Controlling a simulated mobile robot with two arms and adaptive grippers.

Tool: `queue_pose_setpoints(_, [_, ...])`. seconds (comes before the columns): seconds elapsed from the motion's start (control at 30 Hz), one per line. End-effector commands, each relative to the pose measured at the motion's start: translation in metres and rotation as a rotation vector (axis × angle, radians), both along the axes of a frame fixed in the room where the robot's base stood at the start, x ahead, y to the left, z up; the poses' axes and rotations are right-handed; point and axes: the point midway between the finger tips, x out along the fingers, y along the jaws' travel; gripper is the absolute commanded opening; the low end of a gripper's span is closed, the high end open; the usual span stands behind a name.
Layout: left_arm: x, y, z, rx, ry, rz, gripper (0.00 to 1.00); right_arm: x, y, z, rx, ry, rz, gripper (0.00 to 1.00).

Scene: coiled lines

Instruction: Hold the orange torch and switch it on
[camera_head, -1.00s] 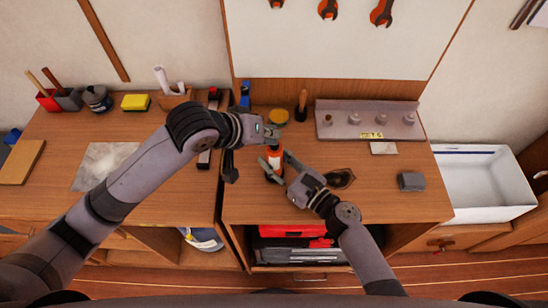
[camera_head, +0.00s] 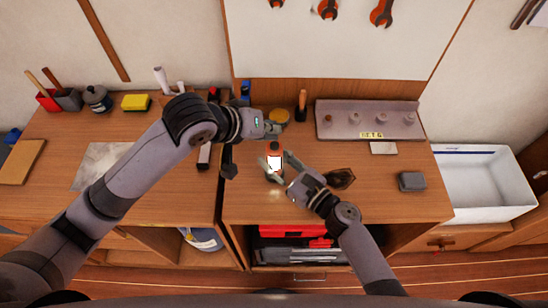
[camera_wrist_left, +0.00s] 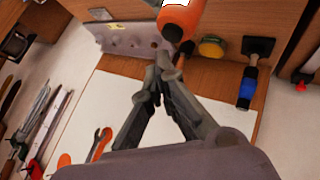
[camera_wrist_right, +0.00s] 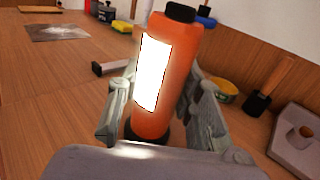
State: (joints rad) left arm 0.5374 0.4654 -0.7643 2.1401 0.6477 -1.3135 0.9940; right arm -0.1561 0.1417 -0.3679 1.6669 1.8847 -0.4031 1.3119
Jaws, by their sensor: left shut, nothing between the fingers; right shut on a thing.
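The orange torch (camera_head: 274,149) stands about upright over the bench, with black ends and a panel that glows bright white. It fills the middle of the right wrist view (camera_wrist_right: 180,60), slightly tilted there, and its orange body shows at the top of the left wrist view (camera_wrist_left: 182,18). My right gripper (camera_head: 275,167) is shut around the torch, a finger on each side. My left gripper (camera_head: 278,127) is shut and empty, just behind and above the torch's black top. Its fingertips meet in the left wrist view (camera_wrist_left: 166,58), apart from the torch as far as I can tell.
A grey holed block (camera_head: 365,132) stands at the back right, with a wooden-handled tool (camera_head: 301,105) and a yellow round tin (camera_head: 278,115) to its left. Dark glasses (camera_head: 340,178) and a grey box (camera_head: 411,181) lie right. A white bin (camera_head: 487,208) stands beyond.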

Motion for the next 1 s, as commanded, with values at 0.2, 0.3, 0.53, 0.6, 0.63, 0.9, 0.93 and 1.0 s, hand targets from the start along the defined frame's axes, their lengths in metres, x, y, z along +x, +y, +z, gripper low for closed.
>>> queue_pose_setpoints(0.2, [0.001,-0.001,0.023,-0.002,-0.005,-0.001,0.00,0.000,0.000,0.000,0.000,0.000,0.000,0.00])
queue_pose_setpoints(0.3, [0.001,0.000,0.033,-0.002,-0.004,0.000,0.00,0.000,0.000,0.000,0.000,0.000,0.000,0.00])
queue_pose_setpoints(0.53, [0.000,-0.001,0.054,-0.001,-0.004,-0.001,0.00,0.000,0.000,0.000,0.000,0.000,0.000,0.00])
queue_pose_setpoints(0.6, [0.000,0.000,0.056,-0.002,-0.002,-0.001,0.00,0.000,0.000,0.000,0.000,0.000,0.000,0.00])
queue_pose_setpoints(0.63, [0.000,0.000,0.057,-0.002,-0.002,-0.001,0.00,0.000,0.000,0.000,0.000,0.000,0.000,0.00])
queue_pose_setpoints(0.9, [0.000,0.000,0.057,-0.001,-0.001,0.000,0.00,0.000,0.000,0.000,0.000,0.000,0.000,0.00])
queue_pose_setpoints(0.93, [0.000,0.000,0.057,-0.001,-0.001,0.000,0.00,0.000,0.000,0.000,0.000,0.000,0.000,0.00])
queue_pose_setpoints(1.0, [0.000,0.000,0.057,-0.001,-0.001,0.000,0.00,0.000,0.000,0.000,0.000,0.000,0.000,0.35])
